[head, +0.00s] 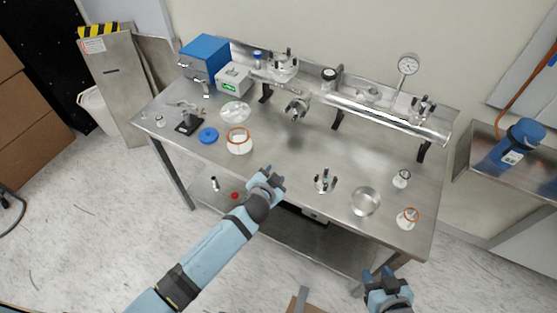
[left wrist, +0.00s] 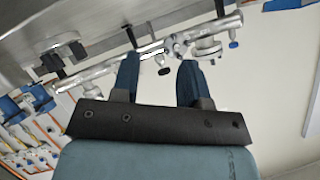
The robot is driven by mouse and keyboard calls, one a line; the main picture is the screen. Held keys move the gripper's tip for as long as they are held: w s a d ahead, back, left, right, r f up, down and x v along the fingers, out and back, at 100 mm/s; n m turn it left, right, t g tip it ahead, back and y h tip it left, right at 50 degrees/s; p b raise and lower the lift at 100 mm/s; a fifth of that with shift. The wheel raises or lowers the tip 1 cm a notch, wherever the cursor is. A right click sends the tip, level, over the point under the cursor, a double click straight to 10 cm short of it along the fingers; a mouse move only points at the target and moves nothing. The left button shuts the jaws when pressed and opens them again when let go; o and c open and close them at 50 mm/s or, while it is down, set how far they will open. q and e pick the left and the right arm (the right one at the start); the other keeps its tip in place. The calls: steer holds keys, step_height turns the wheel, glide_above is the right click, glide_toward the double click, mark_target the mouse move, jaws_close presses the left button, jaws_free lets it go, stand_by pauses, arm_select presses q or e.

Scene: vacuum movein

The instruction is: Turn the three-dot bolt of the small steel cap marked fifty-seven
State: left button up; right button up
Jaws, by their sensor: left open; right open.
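No number or dots can be read at this size, so I cannot tell which fitting is the cap marked fifty-seven. A small steel fitting with upright dark bolts (head: 325,183) stands on the front middle of the table. Similar bolted fittings show on the tube assembly at the back left (head: 284,66) and right (head: 422,108). A steel port (head: 297,107) faces forward at the tube's left. My left gripper (head: 270,177) is over the table's front edge, left of the standing fitting. It is open and empty in the left wrist view (left wrist: 160,72). My right gripper (head: 379,274) is open, in front of the table.
The steel table (head: 270,145) carries a long tube (head: 385,115), a gauge (head: 408,65), a blue box (head: 205,56) and a blue disc (head: 208,135). A steel dish (head: 365,201) and ringed parts (head: 407,218) lie front right. The table's middle is mostly clear.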

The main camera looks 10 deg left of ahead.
arm_select(q)
steer(key=s+a+f+n+g+b, duration=0.1)
steer(key=s+a+f+b, duration=0.1)
steer(key=s+f, duration=0.3)
steer(key=shift+s+a+n+h, duration=0.25)
steer(key=shift+s+n+h, duration=0.05)
steer(key=shift+s, duration=0.85)
